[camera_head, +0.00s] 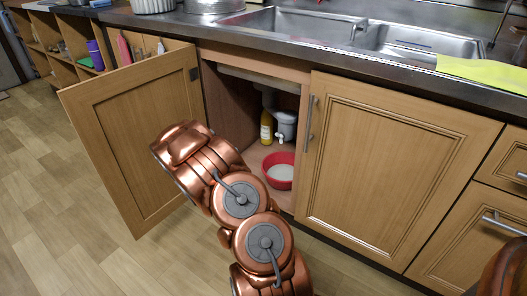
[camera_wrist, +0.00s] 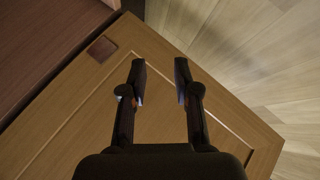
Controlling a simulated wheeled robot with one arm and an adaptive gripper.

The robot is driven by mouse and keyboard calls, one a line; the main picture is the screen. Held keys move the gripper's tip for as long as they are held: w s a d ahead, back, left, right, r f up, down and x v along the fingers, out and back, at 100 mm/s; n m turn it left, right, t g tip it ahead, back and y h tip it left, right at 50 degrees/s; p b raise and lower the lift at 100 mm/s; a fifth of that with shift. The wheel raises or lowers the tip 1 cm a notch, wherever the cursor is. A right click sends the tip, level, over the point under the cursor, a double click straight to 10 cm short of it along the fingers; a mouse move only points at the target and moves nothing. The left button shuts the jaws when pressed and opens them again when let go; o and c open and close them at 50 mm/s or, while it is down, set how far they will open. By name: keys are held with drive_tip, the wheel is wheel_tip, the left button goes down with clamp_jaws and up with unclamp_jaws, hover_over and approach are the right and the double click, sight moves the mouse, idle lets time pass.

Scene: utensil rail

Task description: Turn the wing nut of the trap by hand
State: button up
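Under the sink, inside the open cabinet, the white trap (camera_head: 286,122) shows in the head view, with pipework going up behind the cabinet's top edge. A wing nut cannot be made out clearly; a small pale part (camera_head: 279,136) sits low on the trap. My gripper (camera_wrist: 160,78) shows in the wrist view with its two dark fingers apart and nothing between them. It is over the open cabinet door (camera_wrist: 75,110), away from the trap. In the head view my copper arm hides my gripper.
The open left door (camera_head: 140,130) swings out into the room, and the right door (camera_head: 395,160) is shut. A red bowl (camera_head: 279,183) stands on the cabinet floor below the trap. A yellow bottle (camera_head: 266,128) stands left of it. Floor (camera_head: 50,190) at left is clear.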

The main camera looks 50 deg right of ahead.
drive_tip(key=w+d+r+m+t+h, duration=0.1)
drive_tip(key=d+r+m+h, duration=0.2)
drive_tip(key=d+r+m, duration=0.25)
drive_tip(key=m+g+h, duration=0.7)
drive_tip(key=m+h, duration=0.3)
approach(278, 139)
drive_tip(key=shift+w+d+b, duration=0.2)
drive_tip(key=shift+d+b, duration=0.35)
drive_tip(key=shift+d, duration=1.5)
drive_tip(key=shift+w+d+b, duration=0.2)
drive_tip(key=shift+d+b, duration=0.35)
drive_tip(key=shift+d, duration=1.55)
drive_tip(key=shift+d+f+p, duration=0.1)
drive_tip(key=shift+p, duration=0.55)
drive_tip(key=shift+c, duration=0.4)
